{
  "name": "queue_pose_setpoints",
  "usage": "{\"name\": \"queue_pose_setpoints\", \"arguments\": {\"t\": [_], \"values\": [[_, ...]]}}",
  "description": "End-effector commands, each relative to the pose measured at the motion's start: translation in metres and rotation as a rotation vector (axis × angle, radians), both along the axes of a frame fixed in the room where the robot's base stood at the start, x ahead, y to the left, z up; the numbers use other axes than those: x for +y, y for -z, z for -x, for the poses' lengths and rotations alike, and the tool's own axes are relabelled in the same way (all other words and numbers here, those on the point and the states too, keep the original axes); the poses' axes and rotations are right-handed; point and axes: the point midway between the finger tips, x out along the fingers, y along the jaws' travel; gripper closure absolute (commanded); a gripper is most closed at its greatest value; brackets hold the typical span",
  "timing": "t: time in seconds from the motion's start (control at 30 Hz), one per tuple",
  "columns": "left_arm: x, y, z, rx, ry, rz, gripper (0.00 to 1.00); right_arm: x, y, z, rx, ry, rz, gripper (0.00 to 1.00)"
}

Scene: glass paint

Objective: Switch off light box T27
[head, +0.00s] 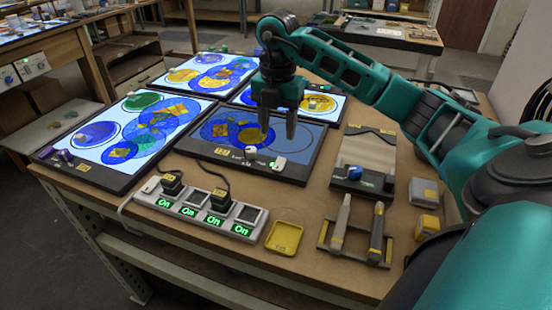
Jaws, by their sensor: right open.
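Several light boxes lie on the workbench, with labels too small to read surely, so I cannot tell which is T27. The front middle light box (310,152) has a dark, unlit-looking panel with blue and yellow glass circles. The left light box (75,160), the back left light box (165,78) and the back right light box (335,104) glow white. My right gripper (278,128) is open and empty, fingers down over the dark box, above small knobs (279,163) on its front edge. I cannot tell whether it touches anything. My left gripper is out of view.
A power strip (195,212) with two plugs and several green "On" displays lies at the front. A yellow tray (285,237), a rack with two tools (357,237), a grey board (367,157) and small blocks (427,226) stand to the right.

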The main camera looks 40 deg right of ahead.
Motion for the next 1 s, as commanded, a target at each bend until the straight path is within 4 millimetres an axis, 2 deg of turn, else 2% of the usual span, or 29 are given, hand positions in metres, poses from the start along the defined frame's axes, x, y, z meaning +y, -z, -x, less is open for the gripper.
{"name": "queue_pose_setpoints", "arguments": {"t": [0.03,0.2,0.43,0.6,0.9,1.0], "values": [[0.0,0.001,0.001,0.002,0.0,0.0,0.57,0.0,0.013,0.001,0.004,0.0,0.0,0.49],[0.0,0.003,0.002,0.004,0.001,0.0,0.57,0.0,0.05,0.001,0.005,-0.001,-0.002,0.49],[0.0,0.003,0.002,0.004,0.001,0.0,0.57,0.001,0.086,0.0,0.002,-0.003,-0.004,0.49],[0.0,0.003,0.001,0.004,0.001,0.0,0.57,0.001,0.097,0.0,0.0,-0.003,-0.002,0.49],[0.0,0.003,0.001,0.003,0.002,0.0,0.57,0.001,0.099,0.0,-0.001,-0.003,-0.003,0.49],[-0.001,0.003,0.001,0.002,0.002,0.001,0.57,0.001,0.099,0.0,-0.001,-0.003,-0.003,0.58]]}}
